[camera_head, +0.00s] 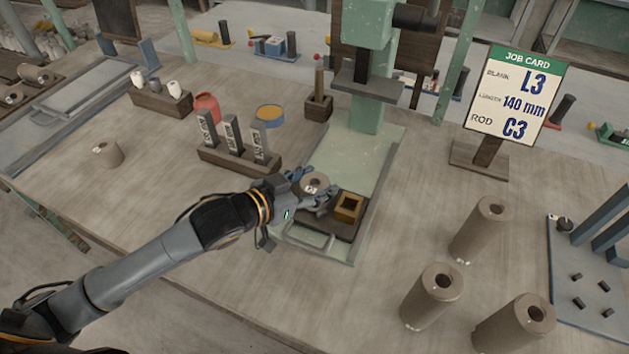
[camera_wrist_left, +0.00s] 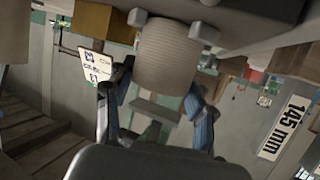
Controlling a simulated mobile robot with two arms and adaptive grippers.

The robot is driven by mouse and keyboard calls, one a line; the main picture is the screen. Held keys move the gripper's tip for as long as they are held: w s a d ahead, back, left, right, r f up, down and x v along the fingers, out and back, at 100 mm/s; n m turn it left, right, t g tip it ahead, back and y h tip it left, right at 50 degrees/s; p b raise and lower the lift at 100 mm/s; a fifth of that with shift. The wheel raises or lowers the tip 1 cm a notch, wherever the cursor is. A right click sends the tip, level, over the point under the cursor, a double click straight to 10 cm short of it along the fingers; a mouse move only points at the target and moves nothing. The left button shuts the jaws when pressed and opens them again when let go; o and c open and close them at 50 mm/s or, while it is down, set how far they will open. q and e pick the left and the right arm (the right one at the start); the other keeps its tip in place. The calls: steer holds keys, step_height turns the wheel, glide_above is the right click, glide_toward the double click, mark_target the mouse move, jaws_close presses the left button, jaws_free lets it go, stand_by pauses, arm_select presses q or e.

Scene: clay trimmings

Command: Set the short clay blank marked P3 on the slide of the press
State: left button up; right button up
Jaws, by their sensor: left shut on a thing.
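My left gripper (camera_head: 326,192) is shut on a short grey-brown clay blank (camera_head: 316,183) with a hole in its top. A small mark on it is too small to read surely. In the left wrist view the blank (camera_wrist_left: 168,60) sits between the two fingers. The blank is at the dark slide (camera_head: 338,229) of the green press (camera_head: 372,145), left of a brass square block (camera_head: 348,207). I cannot tell whether it touches the slide. My right gripper is not in view.
Another short blank (camera_head: 107,154) stands at the left on the table. Several tall blanks (camera_head: 479,229) stand at the right, before the job card (camera_head: 515,95) reading L3, 140 mm, C3. A wooden rack (camera_head: 240,163) with marked blocks is left of the press.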

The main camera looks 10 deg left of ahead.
arm_select(q)
steer(key=shift+f, duration=0.1)
steer(key=o, duration=1.4)
steer(key=shift+c, duration=0.2)
steer(key=v, duration=1.2)
